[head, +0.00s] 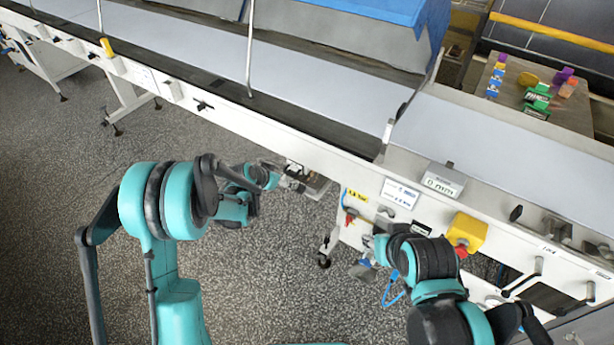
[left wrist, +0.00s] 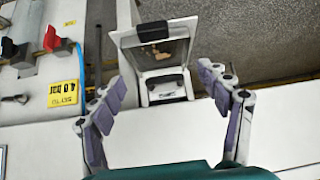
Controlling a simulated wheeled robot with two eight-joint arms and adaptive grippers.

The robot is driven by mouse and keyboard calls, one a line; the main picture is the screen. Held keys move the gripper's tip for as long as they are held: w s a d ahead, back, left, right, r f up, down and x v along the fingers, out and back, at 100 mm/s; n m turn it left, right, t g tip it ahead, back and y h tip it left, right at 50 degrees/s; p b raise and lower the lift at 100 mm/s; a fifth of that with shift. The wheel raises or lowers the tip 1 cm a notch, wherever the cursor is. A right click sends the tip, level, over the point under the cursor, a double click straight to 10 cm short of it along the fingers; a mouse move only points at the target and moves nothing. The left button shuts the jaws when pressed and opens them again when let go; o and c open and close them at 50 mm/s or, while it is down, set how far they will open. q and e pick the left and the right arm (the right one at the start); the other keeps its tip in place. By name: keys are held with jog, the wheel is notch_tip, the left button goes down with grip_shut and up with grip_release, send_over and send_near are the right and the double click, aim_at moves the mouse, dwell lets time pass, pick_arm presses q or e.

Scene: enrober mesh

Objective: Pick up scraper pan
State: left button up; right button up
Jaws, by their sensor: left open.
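What looks like the scraper pan (left wrist: 125,43) is a pale framed, shallow tray with a black handle or block at one edge. In the left wrist view it lies just beyond and between the two spread fingers of my left gripper (left wrist: 165,88), which is open and holds nothing. In the head view the pan (head: 316,186) is small and partly hidden, at the machine's front below the belt, with my left gripper (head: 284,181) close to its left. My right gripper (head: 366,269) is low before the machine, partly hidden by its own arm; its fingers are unclear.
A blue cord (head: 391,291) hangs near my right gripper.

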pick_arm(q)
jog(key=shift+m+h, duration=0.3)
jog(key=b+x, duration=0.1)
jog(key=x, duration=0.3)
jog(key=s+f+b+x, duration=0.1)
jog(key=x, duration=0.4)
jog(key=s+a+f+b+x, duration=0.1)
jog(key=x, duration=0.3)
jog(key=shift+w+f+b, duration=0.15)
jog(key=shift+f+b, duration=0.15)
jog(key=shift+f, duration=0.05)
jog(key=shift+r, duration=0.15)
jog(key=c, duration=1.7)
jog(key=shift+r, duration=0.1)
